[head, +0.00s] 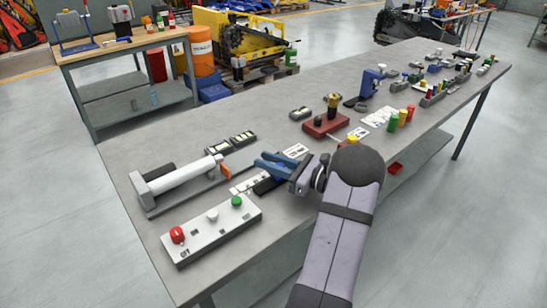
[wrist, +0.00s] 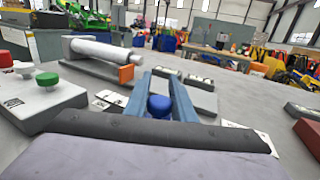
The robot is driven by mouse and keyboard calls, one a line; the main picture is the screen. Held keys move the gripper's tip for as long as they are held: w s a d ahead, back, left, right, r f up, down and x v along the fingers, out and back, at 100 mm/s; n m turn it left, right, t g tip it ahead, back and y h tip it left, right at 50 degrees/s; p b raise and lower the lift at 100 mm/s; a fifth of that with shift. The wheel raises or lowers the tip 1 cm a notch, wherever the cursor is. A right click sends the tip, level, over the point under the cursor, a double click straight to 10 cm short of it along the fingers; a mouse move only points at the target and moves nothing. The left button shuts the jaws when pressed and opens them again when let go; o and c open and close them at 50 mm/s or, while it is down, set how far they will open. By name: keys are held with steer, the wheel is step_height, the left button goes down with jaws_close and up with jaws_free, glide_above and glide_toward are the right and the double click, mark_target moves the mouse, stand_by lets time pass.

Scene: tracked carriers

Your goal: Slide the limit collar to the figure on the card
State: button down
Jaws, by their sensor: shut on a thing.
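My gripper (head: 264,161) reaches in over the near left part of the bench, its blue fingers pointing left. In the wrist view my gripper (wrist: 161,82) is shut on a blue round knob (wrist: 159,107) between its fingers. The knob appears to belong to the limit collar, whose body I cannot make out. A white marked strip (head: 242,187) lies beside the fingers, with a dark block at its right end. A printed card (head: 296,150) lies just beyond my gripper; its figure is too small to read. Part of a card (wrist: 262,137) also shows at right in the wrist view.
A white cylinder (head: 185,174) on a grey stand, with an orange piece (head: 226,170), lies left of my gripper. A button box (head: 210,229) stands nearer. Dark trays (head: 231,142) lie behind. A red base (head: 325,125) and several small items stand farther right.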

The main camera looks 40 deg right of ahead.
steer(key=c, duration=1.5)
jaws_free()
steer(key=shift+b+v, duration=0.7)
steer(key=shift+v, duration=3)
